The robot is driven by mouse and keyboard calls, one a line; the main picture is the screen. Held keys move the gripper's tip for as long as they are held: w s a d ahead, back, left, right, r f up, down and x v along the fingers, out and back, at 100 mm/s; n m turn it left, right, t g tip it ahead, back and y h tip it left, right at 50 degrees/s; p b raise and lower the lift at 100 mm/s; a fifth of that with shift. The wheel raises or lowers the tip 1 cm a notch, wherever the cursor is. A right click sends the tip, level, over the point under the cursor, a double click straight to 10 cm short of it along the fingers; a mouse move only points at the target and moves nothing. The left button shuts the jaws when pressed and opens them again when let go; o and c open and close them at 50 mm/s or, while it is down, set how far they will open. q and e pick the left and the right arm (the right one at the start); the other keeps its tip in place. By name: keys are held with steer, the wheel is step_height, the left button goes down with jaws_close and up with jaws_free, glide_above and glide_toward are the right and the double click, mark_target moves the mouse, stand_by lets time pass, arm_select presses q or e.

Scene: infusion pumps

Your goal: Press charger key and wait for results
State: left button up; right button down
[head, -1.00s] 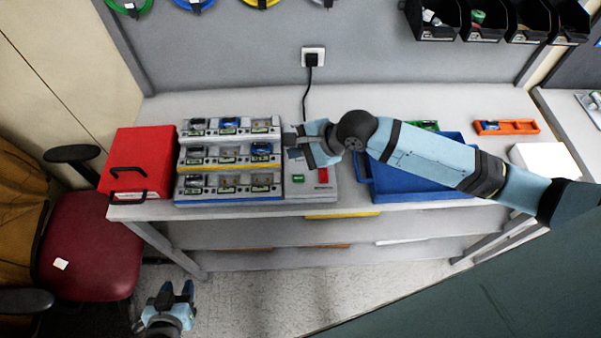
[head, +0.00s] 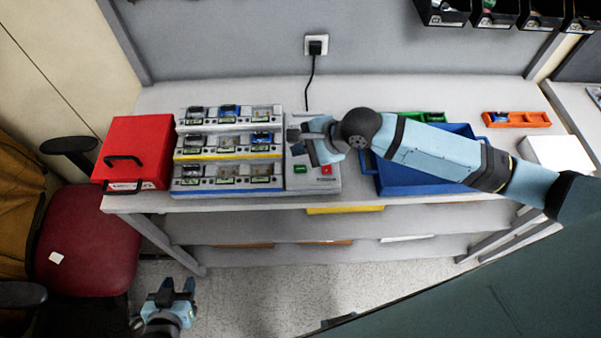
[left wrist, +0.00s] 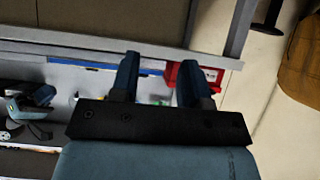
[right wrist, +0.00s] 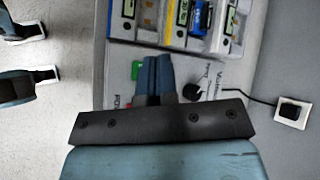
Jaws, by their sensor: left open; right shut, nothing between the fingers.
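The charger (head: 228,168) is a tiered white rack with a yellow stripe, holding several small devices. Its grey control panel (head: 318,185) on the right carries a green key (head: 299,169) and a red key (head: 326,170). My right gripper (head: 305,140) is over the upper part of the panel, shut and empty. In the right wrist view its fingertips (right wrist: 155,60) lie between the green key (right wrist: 137,70) and a black knob (right wrist: 195,91); I cannot tell if they touch the panel. My left gripper (head: 175,286) is open and empty, low in front of the table.
A red box (head: 139,152) stands left of the charger. A blue tray (head: 405,184) lies to the right, partly under my right arm, with an orange tray (head: 516,119) beyond. A black cable rises to a wall socket (head: 316,44). A red chair (head: 88,245) stands front left.

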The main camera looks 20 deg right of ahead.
mark_target(301, 171)
step_height(301, 171, down, 3)
steer(key=b, duration=0.2)
steer(key=shift+b, duration=0.3)
steer(key=shift+f, duration=0.85)
arm_select(q)
steer(key=f, duration=0.1)
steer(key=d+f, duration=0.1)
steer(key=shift+w+f, duration=0.3)
steer(key=shift+f, duration=0.05)
arm_select(e)
steer(key=shift+f, duration=0.15)
arm_select(q)
steer(key=shift+s+a+f, duration=0.1)
steer(key=shift+s+f, duration=0.05)
steer(key=shift+f, duration=0.25)
steer(key=shift+r, duration=0.2)
steer(key=shift+f, duration=0.1)
steer(key=shift+p, duration=0.3)
